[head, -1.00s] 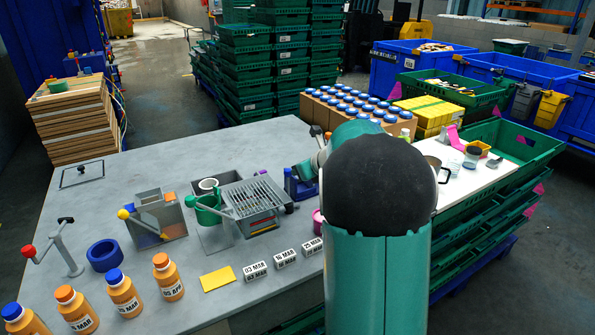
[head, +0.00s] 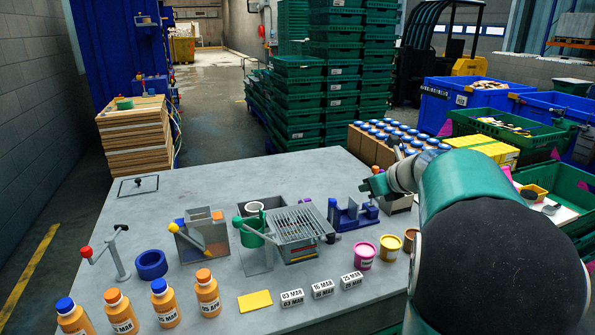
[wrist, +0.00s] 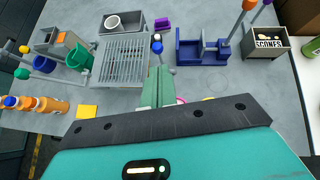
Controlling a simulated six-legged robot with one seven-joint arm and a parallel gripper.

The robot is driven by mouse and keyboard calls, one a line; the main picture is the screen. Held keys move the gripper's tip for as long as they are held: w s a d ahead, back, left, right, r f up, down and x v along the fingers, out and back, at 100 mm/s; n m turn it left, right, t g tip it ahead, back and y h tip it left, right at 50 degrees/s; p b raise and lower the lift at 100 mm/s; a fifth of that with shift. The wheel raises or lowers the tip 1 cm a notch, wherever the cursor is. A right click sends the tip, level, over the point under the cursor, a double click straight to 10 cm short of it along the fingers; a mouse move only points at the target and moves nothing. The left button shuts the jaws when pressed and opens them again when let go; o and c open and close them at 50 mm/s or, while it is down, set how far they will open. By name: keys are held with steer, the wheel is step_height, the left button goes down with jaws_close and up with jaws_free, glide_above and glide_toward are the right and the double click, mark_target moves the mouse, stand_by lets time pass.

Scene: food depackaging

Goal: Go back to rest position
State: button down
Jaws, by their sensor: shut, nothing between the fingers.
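My gripper (head: 374,186) is at the end of my teal arm, above the right part of the grey table (head: 200,200). It points left in the head view, close to the blue clamp-like fixture (head: 352,215). In the wrist view its green fingers (wrist: 158,88) are together with nothing between them. They overlap the picture between the grey grate (wrist: 122,62) and the blue fixture (wrist: 203,46). The clearance between my gripper and the fixture is hard to judge. My arm hides part of the table's right side.
Orange bottles (head: 165,303) line the table's front left. A lever stand (head: 117,255), blue ring (head: 151,264), green cup (head: 250,232) and pink pot (head: 364,255) stand on it. Green crates (head: 340,80) are stacked behind.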

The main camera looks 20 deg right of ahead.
steer(key=s+a+n+g+y, duration=0.1)
steer(key=s+a+n, duration=0.3)
steer(key=a+n, duration=0.25)
steer(key=s+a+n+g, duration=0.1)
steer(key=s+a+n, duration=0.3)
steer(key=a+n, duration=0.3)
steer(key=s+a+n+g+y, duration=0.15)
steer(key=s+a+n, duration=0.3)
steer(key=a, duration=0.45)
steer(key=s+a+f+n+g+h, duration=0.1)
steer(key=s+a+f+n+h, duration=0.1)
steer(key=s+n, duration=0.4)
steer(key=s+a+f+n+h, duration=0.2)
steer(key=s+a+f+n, duration=0.2)
steer(key=s+n, duration=0.3)
steer(key=a+n, duration=0.1)
steer(key=n, duration=0.2)
steer(key=shift+g, duration=0.35)
